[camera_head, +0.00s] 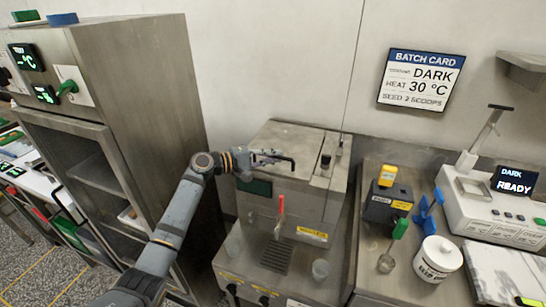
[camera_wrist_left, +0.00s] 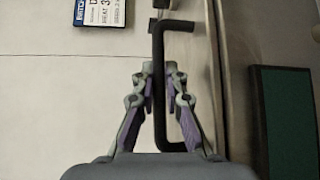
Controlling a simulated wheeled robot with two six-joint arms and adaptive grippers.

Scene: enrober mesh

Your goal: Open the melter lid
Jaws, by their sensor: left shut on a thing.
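The steel melter (camera_head: 312,201) stands in the middle of the head view against the wall. Its flat lid (camera_head: 290,134) lies on top and looks closed. A black bar handle (camera_head: 289,160) sits at the lid's front; it also shows in the left wrist view (camera_wrist_left: 158,70). My left gripper (camera_head: 266,158) reaches in from the left and is shut on the handle. In the left wrist view, the fingers (camera_wrist_left: 162,88) lie on both sides of the bar. My right gripper is in no view.
A tall steel cabinet (camera_head: 150,80) stands close on the left of my arm. To the right, a counter holds a white tub (camera_head: 437,260), a green-handled scoop (camera_head: 388,262) and a scale (camera_head: 490,215). A batch card (camera_head: 421,80) hangs on the wall.

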